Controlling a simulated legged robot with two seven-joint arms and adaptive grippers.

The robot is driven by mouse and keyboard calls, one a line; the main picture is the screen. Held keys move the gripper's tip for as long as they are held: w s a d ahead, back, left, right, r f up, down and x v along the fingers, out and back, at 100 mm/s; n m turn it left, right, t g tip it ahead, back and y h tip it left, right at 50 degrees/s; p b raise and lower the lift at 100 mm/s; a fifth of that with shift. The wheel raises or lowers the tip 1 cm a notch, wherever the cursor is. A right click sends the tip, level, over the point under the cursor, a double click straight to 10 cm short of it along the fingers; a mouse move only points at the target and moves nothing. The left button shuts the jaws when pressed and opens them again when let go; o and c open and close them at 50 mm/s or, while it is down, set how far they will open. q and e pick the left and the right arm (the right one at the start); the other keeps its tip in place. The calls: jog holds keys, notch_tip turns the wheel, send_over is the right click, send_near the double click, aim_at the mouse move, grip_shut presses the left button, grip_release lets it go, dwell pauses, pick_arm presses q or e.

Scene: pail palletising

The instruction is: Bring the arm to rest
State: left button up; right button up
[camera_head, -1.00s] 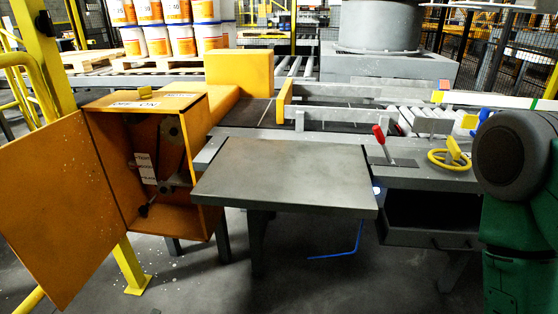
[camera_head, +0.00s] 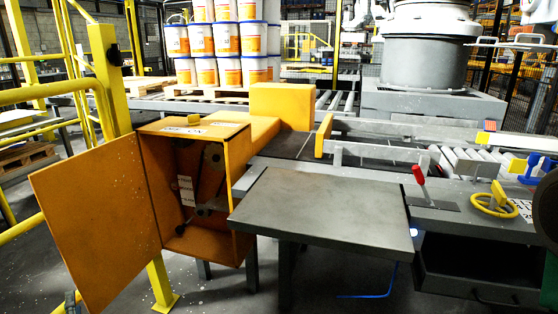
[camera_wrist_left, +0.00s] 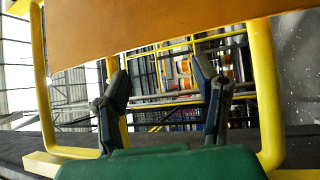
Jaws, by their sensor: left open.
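My left gripper (camera_wrist_left: 161,78) shows in the left wrist view with its two dark fingers spread apart and nothing between them. An orange panel crosses the top of that view, above the fingers, and yellow bars stand to either side. In the head view only a small grey part of my left gripper (camera_head: 70,302) shows at the bottom left edge, below the open door of the orange cabinet (camera_head: 97,225). My right gripper is out of view; a dark rounded part of my own arm shows at the right edge.
A grey table plate (camera_head: 322,212) stands in front, with a red lever (camera_head: 419,174) and yellow handwheel (camera_head: 493,203) to its right. Yellow railing (camera_head: 50,93) stands at left. Stacked pails (camera_head: 228,40) are behind the conveyor. Floor shows below the table.

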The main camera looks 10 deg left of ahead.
pick_arm(q)
jog(key=s+a+r+n+g+y, duration=0.4)
jog(key=s+a+n+g+y, duration=0.1)
jog(key=s+a+n+g, duration=0.4)
jog(key=s+d+f+n+g+h, duration=0.1)
jog(key=s+f+n+g+h, duration=0.15)
jog(key=s+n+g, duration=0.45)
jog(key=s+d+f+n+g+h, duration=0.1)
jog(key=s+d+n+g+h, duration=0.2)
jog(key=s+n, duration=0.75)
jog(key=s+d+f+n+h, duration=0.2)
jog(key=d+n+h, duration=0.15)
jog(key=d, duration=0.45)
jog(key=s+d+f+n+h+p, duration=0.1)
jog(key=d+f+n+h, duration=0.25)
jog(key=d, duration=0.35)
jog(key=s+d+f+n+h, duration=0.25)
jog(key=d+n, duration=0.25)
jog(key=d, duration=0.3)
jog(key=w+d+r+n+t+h, duration=0.2)
jog(key=w+d+r+n, duration=0.1)
jog(key=d, duration=0.6)
jog(key=w+d+r+n+t+h, duration=0.2)
jog(key=w+d, duration=0.4)
jog(key=d, duration=0.4)
notch_tip(320, 180, up, 2)
jog(key=shift+w+r+n+t+h, duration=0.1)
jog(key=shift+w+n+t+h, duration=0.15)
jog(key=shift+n+t, duration=0.65)
